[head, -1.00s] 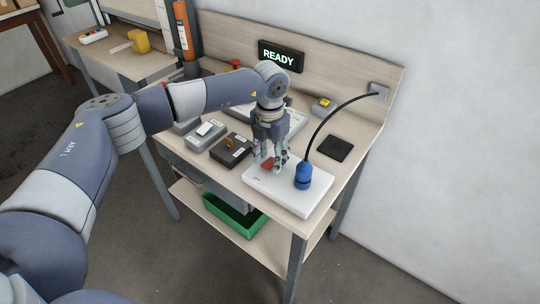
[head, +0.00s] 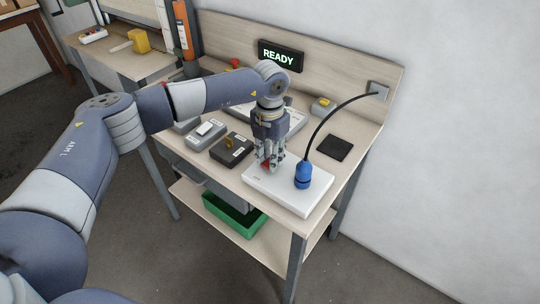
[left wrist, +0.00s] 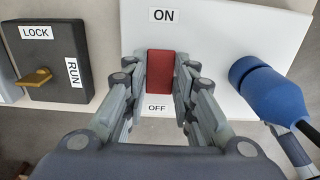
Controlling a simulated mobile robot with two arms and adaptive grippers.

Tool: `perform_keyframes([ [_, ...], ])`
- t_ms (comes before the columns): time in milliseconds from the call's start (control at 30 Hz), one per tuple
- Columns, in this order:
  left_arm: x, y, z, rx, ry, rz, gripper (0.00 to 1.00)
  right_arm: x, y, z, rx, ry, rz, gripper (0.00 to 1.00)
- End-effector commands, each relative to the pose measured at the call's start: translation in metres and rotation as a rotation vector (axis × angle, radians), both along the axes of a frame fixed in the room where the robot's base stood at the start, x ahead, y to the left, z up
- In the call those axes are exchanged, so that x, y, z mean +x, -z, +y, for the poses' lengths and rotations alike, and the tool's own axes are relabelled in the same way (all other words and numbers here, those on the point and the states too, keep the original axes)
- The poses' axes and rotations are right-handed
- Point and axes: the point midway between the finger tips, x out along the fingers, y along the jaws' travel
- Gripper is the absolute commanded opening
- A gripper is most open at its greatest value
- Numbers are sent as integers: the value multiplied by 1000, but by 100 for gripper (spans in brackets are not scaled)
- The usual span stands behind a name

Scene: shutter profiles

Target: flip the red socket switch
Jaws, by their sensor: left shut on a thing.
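The red socket switch (left wrist: 160,72) is a rocker on a white socket panel (head: 310,200), with an ON label above it and an OFF label below it in the left wrist view. My left gripper (left wrist: 160,75) has its fingers on both sides of the red rocker and is shut on it. In the head view the left gripper (head: 270,163) hides most of the switch. Only a small bit of red shows between the fingers. A blue plug (head: 303,175) with a black cable sits in the panel to the right of the switch. My right gripper is not in view.
A dark box with a yellow key switch (head: 231,148), labelled LOCK and RUN, stands left of the panel. A grey box with a white rocker (head: 207,133) is beyond it. A lit READY sign (head: 281,57) hangs on the backboard. A green bin (head: 235,218) is below.

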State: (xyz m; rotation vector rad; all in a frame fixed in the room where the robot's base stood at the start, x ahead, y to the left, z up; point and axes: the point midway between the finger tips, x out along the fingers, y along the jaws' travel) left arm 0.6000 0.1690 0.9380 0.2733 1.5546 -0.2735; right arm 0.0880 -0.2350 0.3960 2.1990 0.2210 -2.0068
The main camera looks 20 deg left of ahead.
Motion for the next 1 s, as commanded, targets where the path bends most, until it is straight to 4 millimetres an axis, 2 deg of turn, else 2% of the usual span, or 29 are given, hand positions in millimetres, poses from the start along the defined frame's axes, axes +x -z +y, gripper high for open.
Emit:
perform_keyframes([
  [467, 1, -1, 0, 0, 0, -2, 1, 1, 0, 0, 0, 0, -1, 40],
  [500, 1, -1, 0, 0, 0, -2, 29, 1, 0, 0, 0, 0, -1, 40],
  [567, 1, -1, 0, 0, 0, -2, 43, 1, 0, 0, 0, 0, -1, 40],
  [867, 0, 0, 0, 0, 0, -1, 45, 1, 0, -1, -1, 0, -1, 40],
  [1000, 1, -8, 0, 0, 0, -2, 45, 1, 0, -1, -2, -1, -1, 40],
])
